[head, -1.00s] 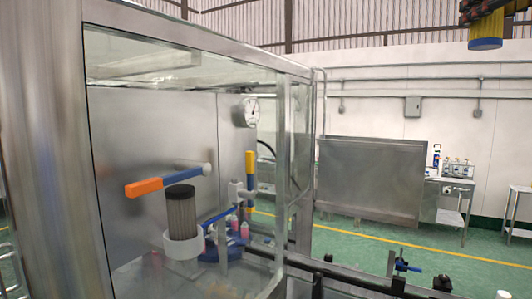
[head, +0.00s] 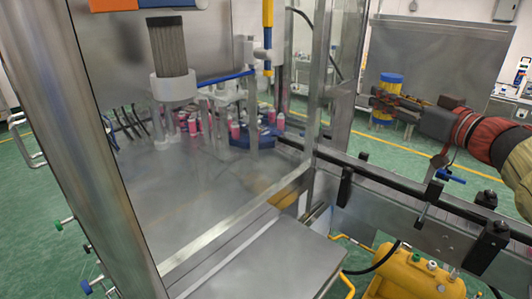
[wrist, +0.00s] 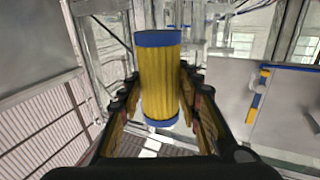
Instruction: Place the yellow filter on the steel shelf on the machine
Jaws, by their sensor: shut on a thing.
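The yellow filter (head: 386,101), a pleated cylinder with blue end caps, is upright in my gripper (head: 378,99) at the right of the head view. My gripper is shut on it and holds it in the air, to the right of the machine frame. In the wrist view the filter (wrist: 160,85) stands between the two fingers, its blue ends both showing. The steel shelf (head: 262,262) is a flat bare plate at the machine's front, low in the head view. The filter is apart from it, higher and to the right.
A steel post (head: 85,150) and clear panels enclose the machine. Inside, a grey filter (head: 172,48) stands in a white holder (head: 174,88), near small pink bottles (head: 235,130). A dark rail (head: 400,195) with black clamps runs right of the shelf. A yellow tank (head: 415,275) sits below.

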